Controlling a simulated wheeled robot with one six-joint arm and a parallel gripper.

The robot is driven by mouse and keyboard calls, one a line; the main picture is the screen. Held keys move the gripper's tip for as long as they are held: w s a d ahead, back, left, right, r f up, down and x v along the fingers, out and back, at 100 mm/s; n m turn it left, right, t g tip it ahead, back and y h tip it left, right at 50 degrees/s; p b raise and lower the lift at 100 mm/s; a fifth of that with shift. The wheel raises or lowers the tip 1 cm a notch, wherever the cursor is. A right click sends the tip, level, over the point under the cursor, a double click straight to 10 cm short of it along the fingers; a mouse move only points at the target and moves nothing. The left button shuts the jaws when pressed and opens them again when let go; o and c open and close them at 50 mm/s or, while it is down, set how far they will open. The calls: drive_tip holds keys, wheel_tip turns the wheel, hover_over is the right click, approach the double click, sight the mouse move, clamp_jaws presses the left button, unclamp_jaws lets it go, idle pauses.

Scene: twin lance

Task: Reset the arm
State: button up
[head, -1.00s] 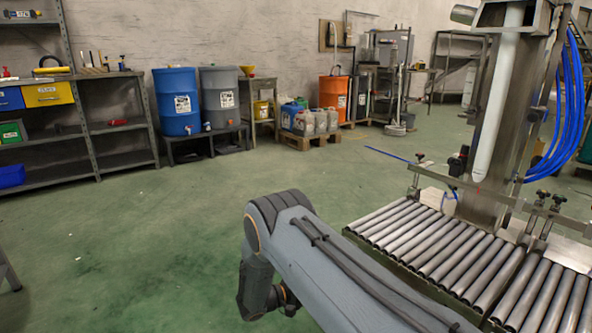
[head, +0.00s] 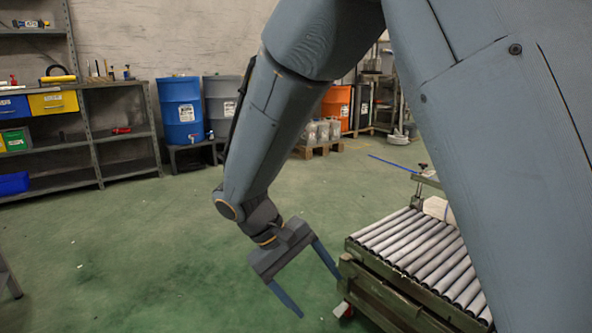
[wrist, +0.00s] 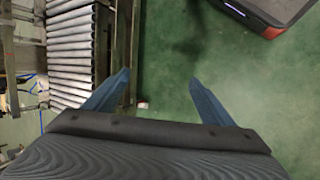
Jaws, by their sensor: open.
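My gripper (head: 312,285) hangs in front of my body in the head view, its two blue fingers spread wide and pointing down over the green floor. Nothing is between them. In the wrist view my gripper (wrist: 158,85) also shows open and empty, with green floor between the fingertips. My arm's links cross the middle and right of the head view and hide much of the background there. The gripper is just left of the roller conveyor (head: 420,250); I cannot tell the exact gap.
The roller conveyor also shows at the left of the wrist view (wrist: 70,62). A blue barrel (head: 181,112), a grey barrel (head: 222,100) and an orange barrel (head: 337,103) stand along the back wall. Shelving (head: 122,145) stands at left. The floor (head: 130,240) at left is clear.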

drive_tip(key=s+a+r+y, duration=0.2)
drive_tip(key=s+r+y, duration=0.2)
drive_tip(key=s, duration=0.6)
drive_tip(key=s+a+r+y, duration=0.3)
drive_tip(key=s+r+y, duration=0.15)
drive_tip(key=s, duration=0.65)
drive_tip(key=d+r+m+h+p, duration=0.1)
drive_tip(key=d+r+m+p, duration=0.1)
drive_tip(key=d+r+p, duration=0.8)
drive_tip(key=d+r+m+h+p, duration=0.1)
drive_tip(key=d+r+m+p, duration=0.2)
drive_tip(key=d+r+p, duration=0.7)
wheel_tip(320, 180, up, 7)
drive_tip(key=p, duration=1.6)
drive_tip(key=shift+d+p, duration=0.3)
drive_tip(key=shift+d, duration=0.1)
